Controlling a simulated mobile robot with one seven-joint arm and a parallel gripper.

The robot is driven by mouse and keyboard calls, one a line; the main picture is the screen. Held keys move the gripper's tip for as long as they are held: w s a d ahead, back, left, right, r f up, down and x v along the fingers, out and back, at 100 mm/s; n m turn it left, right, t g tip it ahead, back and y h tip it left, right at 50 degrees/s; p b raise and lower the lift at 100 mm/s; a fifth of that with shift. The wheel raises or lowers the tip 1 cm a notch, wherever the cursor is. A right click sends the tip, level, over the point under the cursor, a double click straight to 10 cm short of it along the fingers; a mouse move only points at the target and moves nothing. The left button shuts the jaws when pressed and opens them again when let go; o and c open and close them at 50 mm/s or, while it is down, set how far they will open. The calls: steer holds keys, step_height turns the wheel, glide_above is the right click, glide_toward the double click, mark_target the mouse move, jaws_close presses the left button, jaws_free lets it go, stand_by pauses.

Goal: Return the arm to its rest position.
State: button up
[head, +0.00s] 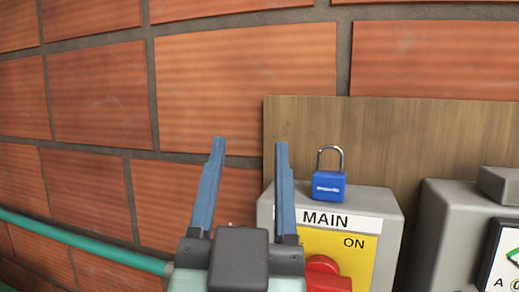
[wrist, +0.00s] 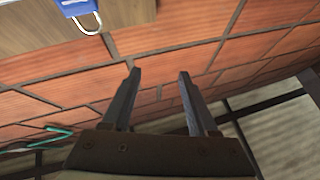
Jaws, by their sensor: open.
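My gripper (head: 249,140) points up in the head view, with its two blue-grey fingers apart and nothing between them. It is in front of the brick wall, just left of the grey MAIN switch box (head: 388,226), and its right finger overlaps the box's left edge. In the wrist view my gripper (wrist: 158,73) is also open and empty, with brick wall beyond the fingertips. A blue padlock (head: 328,185) with a metal shackle stands upright on top of the box, right of the fingers. The padlock also shows at the top left of the wrist view (wrist: 75,8).
A wooden board (head: 430,135) is behind the boxes. The MAIN box has a yellow plate with a red knob (head: 325,273). Another grey box (head: 450,225) stands at the right. A green pipe (head: 85,243) runs along the brick wall (head: 90,95) at lower left. The upper left is clear.

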steer(key=s+d+r+n+t, duration=0.1)
steer(key=s+r, duration=0.3)
steer(key=r, duration=0.4)
steer(key=shift+s+n+t+y, duration=0.3)
steer(key=shift+s+t+y, duration=0.1)
steer(key=shift+t, duration=0.5)
steer(key=shift+f, duration=0.2)
